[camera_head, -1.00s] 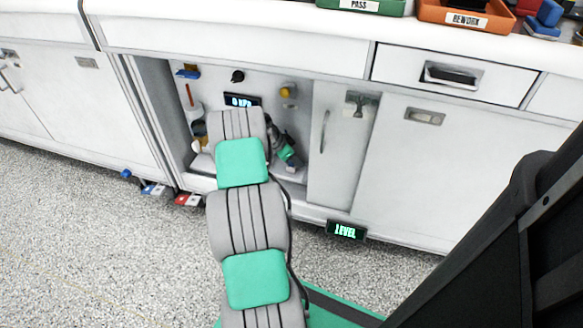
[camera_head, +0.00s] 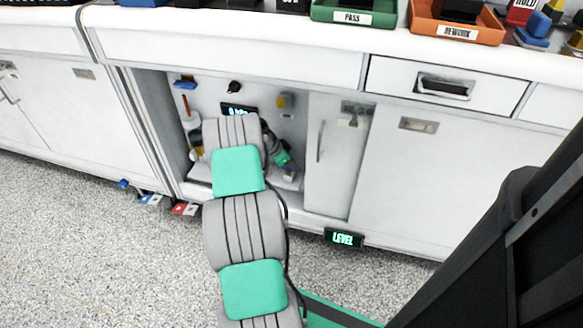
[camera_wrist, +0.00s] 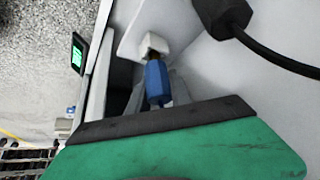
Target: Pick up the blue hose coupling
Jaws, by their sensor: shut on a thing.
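The blue hose coupling (camera_wrist: 157,84) shows in the wrist view, in line with a white fitting (camera_wrist: 153,46) on a pale plate. My gripper (camera_wrist: 155,92) is shut on the coupling, with grey fingers on its two sides. The green gripper body fills the bottom of that view and hides part of the fingers.
A black knob with a thick cable (camera_wrist: 240,25) is close at the upper right in the wrist view. The bay is bounded by a cabinet door (camera_head: 335,155) on the right. A LEVEL display (camera_head: 344,238) sits low in front. Red and blue labelled items lie at the left foot.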

